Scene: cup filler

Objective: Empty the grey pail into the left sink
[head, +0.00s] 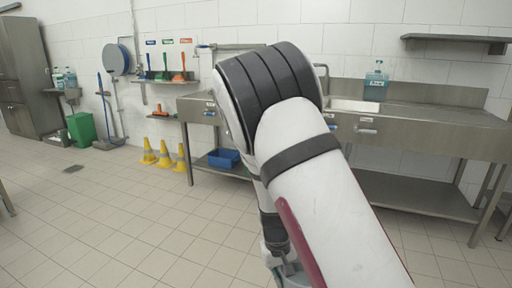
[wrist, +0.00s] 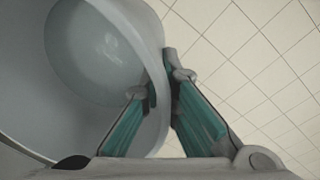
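The grey pail (wrist: 28,125) fills the left of the wrist view, seen from above into its open mouth. Its floor looks pale and glossy; I cannot tell how much is in it. My gripper (wrist: 161,88) has one finger inside the pail and one outside, pinching its rim. Below them is tiled floor. In the head view my arm hides most of the gripper and pail. The steel counter (head: 445,118) stands by the back wall. Its left part (head: 197,106) shows left of my arm, but the left sink's basin is mostly hidden. Another basin (head: 355,105) shows right of my arm.
A blue-green bottle (head: 376,82) stands on the counter. A blue crate (head: 224,158) sits on the lower shelf. Yellow cones (head: 164,155) and a green bin (head: 82,129) stand at the left. The tiled floor in front is clear.

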